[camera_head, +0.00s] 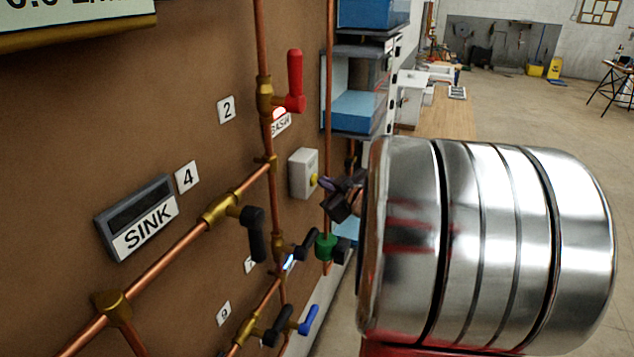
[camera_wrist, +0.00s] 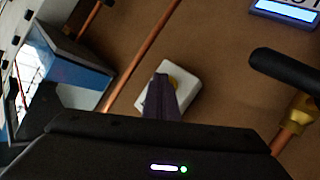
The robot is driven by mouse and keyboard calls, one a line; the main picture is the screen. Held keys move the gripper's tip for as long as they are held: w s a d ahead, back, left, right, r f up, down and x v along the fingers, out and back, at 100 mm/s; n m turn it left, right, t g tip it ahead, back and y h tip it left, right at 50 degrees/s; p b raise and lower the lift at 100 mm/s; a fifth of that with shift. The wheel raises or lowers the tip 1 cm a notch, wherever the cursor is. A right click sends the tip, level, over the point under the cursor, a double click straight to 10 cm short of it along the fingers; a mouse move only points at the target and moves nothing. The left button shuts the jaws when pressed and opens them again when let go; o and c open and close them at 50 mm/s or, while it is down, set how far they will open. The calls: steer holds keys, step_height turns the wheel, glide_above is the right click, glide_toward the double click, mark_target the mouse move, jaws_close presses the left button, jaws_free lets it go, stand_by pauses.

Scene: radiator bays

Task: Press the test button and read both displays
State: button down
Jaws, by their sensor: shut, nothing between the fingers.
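A pale box with a yellow button (camera_head: 314,180) is mounted on the brown board. My gripper (camera_head: 324,184) is shut and empty, its tips right beside the button; I cannot tell whether they touch or press it. In the wrist view the fingertips (camera_wrist: 162,78) overlap the pale box (camera_wrist: 185,90) and partly hide the yellow button (camera_wrist: 172,82). The SINK display (camera_head: 138,214) on the left has a dark, blank screen. A BASIN label (camera_head: 281,124) is partly hidden behind the red handle. A lit blue-white display (camera_wrist: 285,9) is cut off at the wrist view's top right.
Copper pipes run beside the box. A red handle (camera_head: 295,80) is above, a black handle (camera_head: 253,232) at lower left and a green fitting (camera_head: 326,246) below. Blue bins (camera_head: 355,110) stand behind, right of the board.

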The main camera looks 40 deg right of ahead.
steer(key=shift+s+d, duration=0.4)
steer(key=shift+s, duration=0.4)
steer(key=shift+s, duration=0.1)
steer(key=s+d, duration=0.1)
steer(key=s, duration=0.1)
steer(key=s+d, duration=0.1)
steer(key=s, duration=0.1)
steer(key=shift+s+d, duration=0.1)
steer(key=shift+d, duration=0.05)
steer(key=shift+s, duration=0.15)
stand_by(1.0)
